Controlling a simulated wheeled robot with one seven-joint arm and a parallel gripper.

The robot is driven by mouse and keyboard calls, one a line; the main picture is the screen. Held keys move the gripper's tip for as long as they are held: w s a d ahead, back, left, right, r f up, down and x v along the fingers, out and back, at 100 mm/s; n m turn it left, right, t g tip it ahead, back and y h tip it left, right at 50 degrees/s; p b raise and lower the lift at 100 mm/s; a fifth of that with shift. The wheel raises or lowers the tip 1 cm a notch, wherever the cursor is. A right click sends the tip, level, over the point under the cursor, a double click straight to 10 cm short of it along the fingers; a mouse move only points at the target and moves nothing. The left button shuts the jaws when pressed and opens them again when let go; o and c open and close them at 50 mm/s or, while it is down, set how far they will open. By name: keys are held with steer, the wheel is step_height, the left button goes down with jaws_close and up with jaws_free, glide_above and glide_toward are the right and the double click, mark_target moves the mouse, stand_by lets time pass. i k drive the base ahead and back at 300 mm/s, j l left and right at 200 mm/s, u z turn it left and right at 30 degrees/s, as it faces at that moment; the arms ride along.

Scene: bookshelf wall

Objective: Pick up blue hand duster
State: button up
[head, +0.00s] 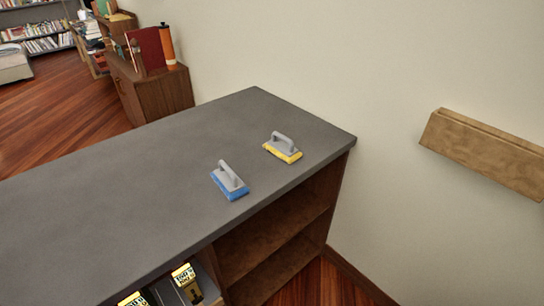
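The blue hand duster (230,182) lies on the grey top of a low shelf unit (120,190), close to its front edge. It has a grey handle on top and a blue base. A similar duster with a yellow base (282,149) lies behind it and to the right, apart from it, near the right end of the top. My gripper is not in view.
The shelf unit has open compartments (270,255) on its front, with yellow-and-black boxes (184,277) lower left. A wall stands behind and right, with a wooden ledge (485,150). The left part of the top is clear. A wooden cabinet (160,95) stands beyond.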

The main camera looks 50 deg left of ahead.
mark_target(231, 185)
steer(key=j+u, duration=0.1)
steer(key=u, duration=0.3)
steer(key=j+u, duration=0.1)
steer(key=u, duration=0.7)
steer(key=i+j+u, duration=0.1)
steer(key=u, duration=0.7)
steer(key=z, duration=1.3)
steer(key=j+u, duration=0.1)
steer(key=u, duration=1.2)
steer(key=i+j+u, duration=0.35)
steer(key=k+l, duration=0.05)
